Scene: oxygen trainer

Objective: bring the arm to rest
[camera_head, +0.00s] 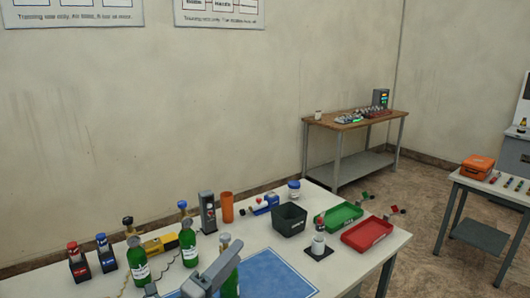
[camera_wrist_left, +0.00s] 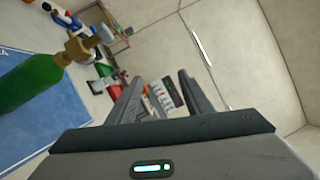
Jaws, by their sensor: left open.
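My left gripper (camera_head: 208,280) shows as grey parts low in the head view, over the table's front part. In the left wrist view its two fingers (camera_wrist_left: 157,95) are spread, with nothing held between them. A green cylinder (camera_head: 231,284) with a brass valve stands right beside it in the head view, partly hidden by my arm. A green cylinder (camera_wrist_left: 32,82) with a brass valve also shows close at the left of the left wrist view, outside the fingers. I cannot tell whether gripper and cylinder touch. My right gripper is in neither view.
Two more green cylinders (camera_head: 188,245) stand at left on the white table (camera_head: 335,268). A blue mat (camera_head: 272,272) lies at the front. A black bin (camera_head: 290,220), green tray (camera_head: 338,215) and red tray (camera_head: 367,233) stand right. A wooden bench (camera_head: 350,122) is behind.

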